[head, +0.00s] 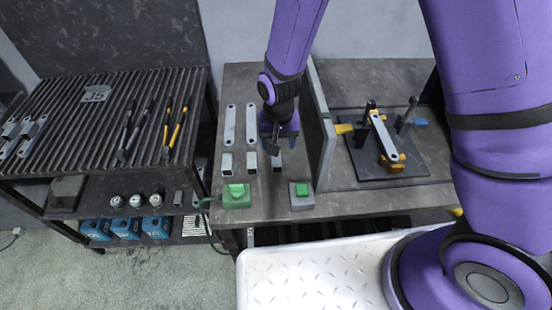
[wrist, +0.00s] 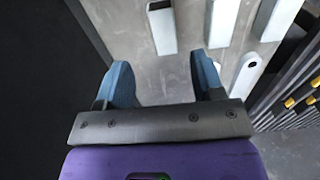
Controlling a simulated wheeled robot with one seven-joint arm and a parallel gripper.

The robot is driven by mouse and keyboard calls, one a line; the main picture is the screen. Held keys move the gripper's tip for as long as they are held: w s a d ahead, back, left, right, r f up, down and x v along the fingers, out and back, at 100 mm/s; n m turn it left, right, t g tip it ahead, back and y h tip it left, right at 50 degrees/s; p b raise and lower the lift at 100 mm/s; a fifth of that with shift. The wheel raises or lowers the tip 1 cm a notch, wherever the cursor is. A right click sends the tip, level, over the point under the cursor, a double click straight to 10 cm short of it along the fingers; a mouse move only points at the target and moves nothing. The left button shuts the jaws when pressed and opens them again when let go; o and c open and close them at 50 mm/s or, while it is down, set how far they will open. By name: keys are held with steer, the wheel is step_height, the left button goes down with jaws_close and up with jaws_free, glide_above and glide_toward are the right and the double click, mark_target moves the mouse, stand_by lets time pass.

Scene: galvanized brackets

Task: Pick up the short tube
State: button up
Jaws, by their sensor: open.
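Several short grey metal pieces lie in a row on the workbench in the head view: a left short tube (head: 227,163), a middle one (head: 251,162) and a right one (head: 276,161). My gripper (head: 279,141) is open and empty above the bench, just behind the right tube in the picture. In the wrist view, my open fingers (wrist: 164,82) have bare benchtop between them. One tube (wrist: 162,28) lies beyond the fingertips, roughly in line with the gap, and another tube (wrist: 222,24) lies to its right. I see no contact with either.
Two flat holed bars (head: 229,125) (head: 251,124) lie behind the tubes. An upright grey panel (head: 319,125) stands close right of my gripper. A green button box (head: 236,195) and a grey one (head: 301,196) stand in front. A fixture plate (head: 360,165) is beyond the panel.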

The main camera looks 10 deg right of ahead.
mark_target(276, 159)
steer(key=shift+a+f, duration=0.15)
steer(key=shift+f, duration=1.75)
steer(key=shift+a+f, duration=0.1)
steer(key=shift+f, duration=1.8)
steer(key=shift+c, duration=0.3)
steer(key=c, duration=1)
